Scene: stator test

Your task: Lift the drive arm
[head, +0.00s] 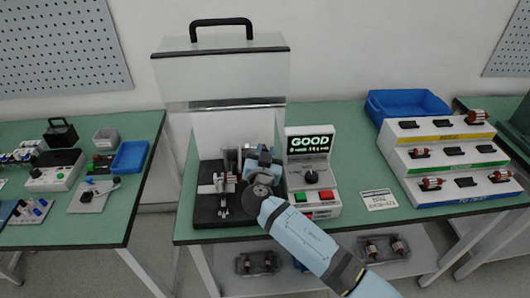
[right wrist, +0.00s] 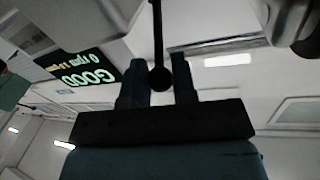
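The test rig stands on a black base (head: 210,209) on the middle bench, under a raised clear guard with a black handle (head: 221,22). A stator part with copper windings (head: 228,183) sits in it. My right gripper (head: 262,160) is at the right side of the rig, largely hidden by its own wrist. In the right wrist view, a dark rod ending in a round black knob, seemingly the drive arm (right wrist: 159,76), reaches between the two fingers. The knob fills the gap and appears to touch both fingers. My left gripper is not in view.
The tester box (head: 311,173) with a screen reading GOOD stands right of the rig, close to my right arm. A stepped rack (head: 441,160) of stators and a blue bin (head: 408,105) stand farther right. A label card (head: 378,199) lies between.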

